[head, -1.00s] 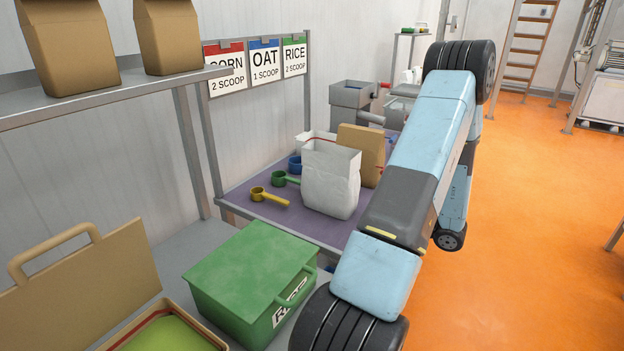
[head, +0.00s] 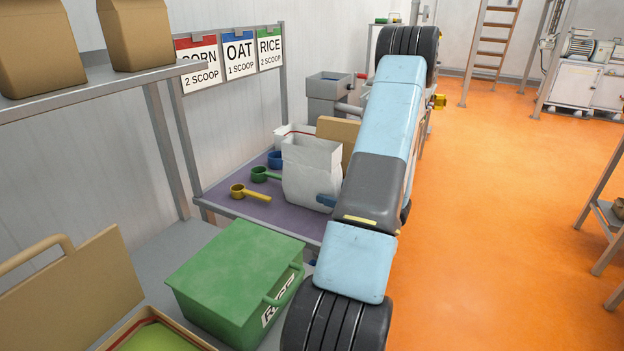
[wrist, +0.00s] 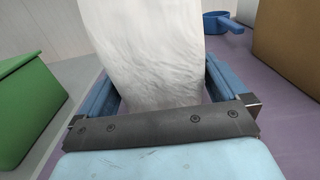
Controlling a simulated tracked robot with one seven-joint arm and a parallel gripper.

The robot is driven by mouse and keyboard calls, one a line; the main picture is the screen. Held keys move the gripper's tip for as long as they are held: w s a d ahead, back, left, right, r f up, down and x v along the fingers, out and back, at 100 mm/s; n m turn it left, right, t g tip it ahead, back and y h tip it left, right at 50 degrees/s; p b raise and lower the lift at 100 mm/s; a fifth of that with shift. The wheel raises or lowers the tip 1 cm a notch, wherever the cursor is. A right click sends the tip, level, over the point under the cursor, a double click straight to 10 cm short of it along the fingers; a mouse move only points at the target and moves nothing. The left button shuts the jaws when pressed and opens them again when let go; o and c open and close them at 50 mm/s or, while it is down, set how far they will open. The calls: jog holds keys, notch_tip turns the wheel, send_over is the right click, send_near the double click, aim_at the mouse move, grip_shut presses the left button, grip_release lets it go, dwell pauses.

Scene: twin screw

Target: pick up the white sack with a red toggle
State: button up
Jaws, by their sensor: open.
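A white open-topped sack (head: 311,172) stands upright on the purple-topped table (head: 226,199). I see no red toggle on its visible sides. My gripper shows in the wrist view (wrist: 157,85), open, with one blue finger on each side of the sack's lower part (wrist: 150,50). In the head view one blue fingertip (head: 327,200) shows in front of the sack's lower right; the rest of the gripper is hidden behind my arm. I cannot tell whether the fingers touch the sack.
A yellow scoop (head: 250,192), a green scoop (head: 264,174) and a blue scoop (head: 275,159) lie left of the sack. A brown board-like or bag-like thing (head: 338,130) and a white thing with a red edge (head: 290,130) stand behind. A green box (head: 235,275) is nearer.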

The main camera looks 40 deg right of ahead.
aim_at(321, 188)
jog(key=shift+x, duration=2)
jog(key=c, duration=0.9)
jog(key=shift+r, duration=0.1)
